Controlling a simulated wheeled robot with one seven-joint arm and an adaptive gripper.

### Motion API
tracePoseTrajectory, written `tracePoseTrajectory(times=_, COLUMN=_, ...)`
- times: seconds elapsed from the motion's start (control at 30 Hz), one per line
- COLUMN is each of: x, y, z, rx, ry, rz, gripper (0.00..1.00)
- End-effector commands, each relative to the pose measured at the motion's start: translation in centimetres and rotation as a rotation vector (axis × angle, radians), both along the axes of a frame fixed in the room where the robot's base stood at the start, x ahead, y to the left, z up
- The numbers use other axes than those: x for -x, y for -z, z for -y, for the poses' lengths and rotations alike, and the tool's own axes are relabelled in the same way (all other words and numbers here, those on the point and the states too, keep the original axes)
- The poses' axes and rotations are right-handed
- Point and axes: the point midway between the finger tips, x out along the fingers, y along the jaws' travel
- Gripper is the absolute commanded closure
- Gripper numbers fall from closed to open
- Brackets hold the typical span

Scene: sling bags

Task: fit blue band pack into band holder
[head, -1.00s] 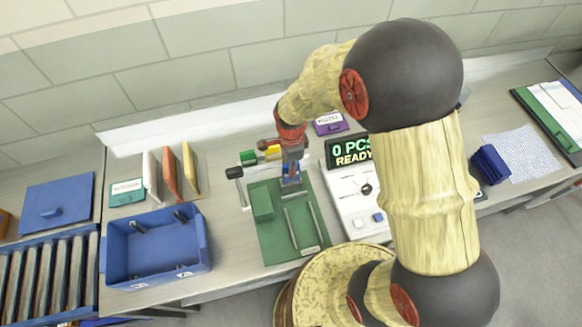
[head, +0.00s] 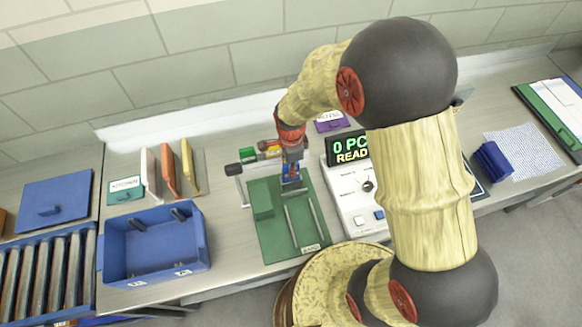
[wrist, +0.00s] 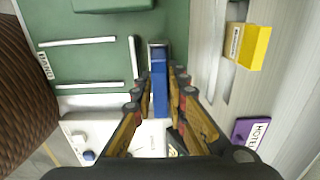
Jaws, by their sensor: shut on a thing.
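A narrow blue band pack (wrist: 159,88) is between my gripper's fingers (wrist: 159,90) in the wrist view. My gripper is shut on it. In the head view my gripper (head: 291,172) is over the back right part of the green board, and a bit of the blue pack (head: 291,176) shows below the wrist. The green board (head: 267,235) has metal rails and a label that seems to read BAND at its front edge. In the wrist view a small metal frame (wrist: 158,44) is at the pack's far end. I cannot tell whether the pack touches it or sits inside it.
A lever with a black handle (head: 234,169) stands left of the board, with small coloured blocks (head: 268,148) behind. A white control box (head: 352,190) is close on the right. A blue bin (head: 153,277) is at left. A dark blue bundle (head: 491,163) lies far right.

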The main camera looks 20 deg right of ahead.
Motion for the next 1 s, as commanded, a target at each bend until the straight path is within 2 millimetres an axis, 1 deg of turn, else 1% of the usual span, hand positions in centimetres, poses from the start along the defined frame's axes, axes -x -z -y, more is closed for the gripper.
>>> tracePoseTrajectory(times=1.0, x=0.0, y=2.4, z=0.0, rx=0.0, ry=0.0, rz=-0.001, gripper=1.0)
